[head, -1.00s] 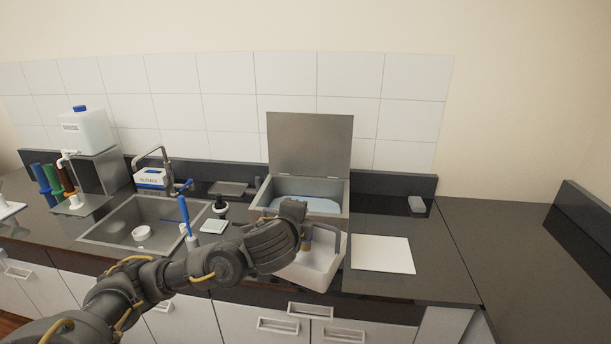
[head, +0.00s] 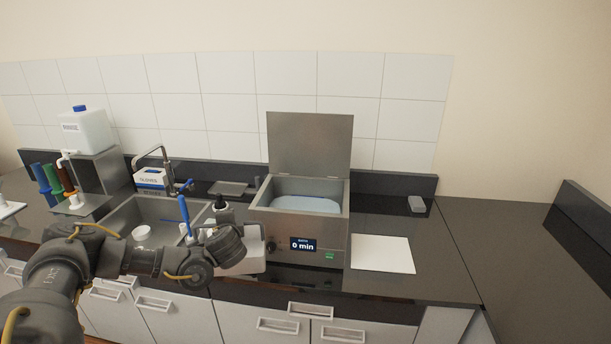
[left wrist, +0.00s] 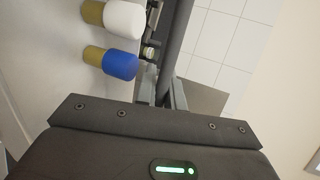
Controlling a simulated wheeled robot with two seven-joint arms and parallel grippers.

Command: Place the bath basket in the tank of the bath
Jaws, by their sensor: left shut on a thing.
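The bath (head: 308,225) is a steel box on the counter, with its lid (head: 311,145) raised, liquid in its tank (head: 308,204) and a "0 min" display. The white basket (head: 253,261) is left of the bath's front, partly hidden behind my left gripper (head: 236,238). My left gripper is shut on the basket; the handle and fingertips are mostly hidden in the head view. My right gripper is not in view.
The sink (head: 125,222) with a tap is at left, behind my arm. A white sheet (head: 382,254) lies right of the bath, and the counter farther right is clear.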

